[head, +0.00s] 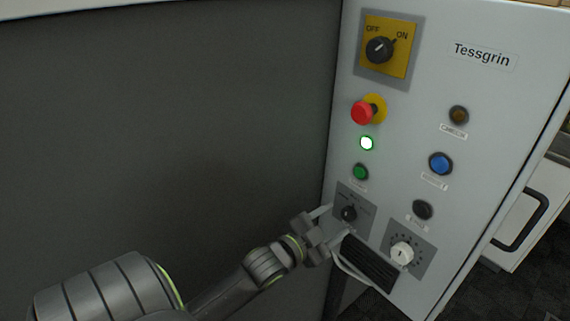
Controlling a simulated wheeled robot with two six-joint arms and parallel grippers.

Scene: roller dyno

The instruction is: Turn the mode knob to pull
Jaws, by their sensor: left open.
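The mode knob appears to be the small black knob (348,213) on a grey plate (365,207), low on the left side of the white panel; its label is too small to read. My left gripper (334,222) is open right at this knob, with one finger above and one below it. I cannot tell whether the fingers touch it. A white dial knob (402,252) with marks around it sits on another grey plate to the lower right. My right gripper does not show.
The white panel (485,100) carries a black main switch (379,49) on yellow, a red emergency button (363,112), a lit lamp (366,143), a green button (360,172) and a blue button (440,163). A dark slotted grille (370,265) lies below the gripper.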

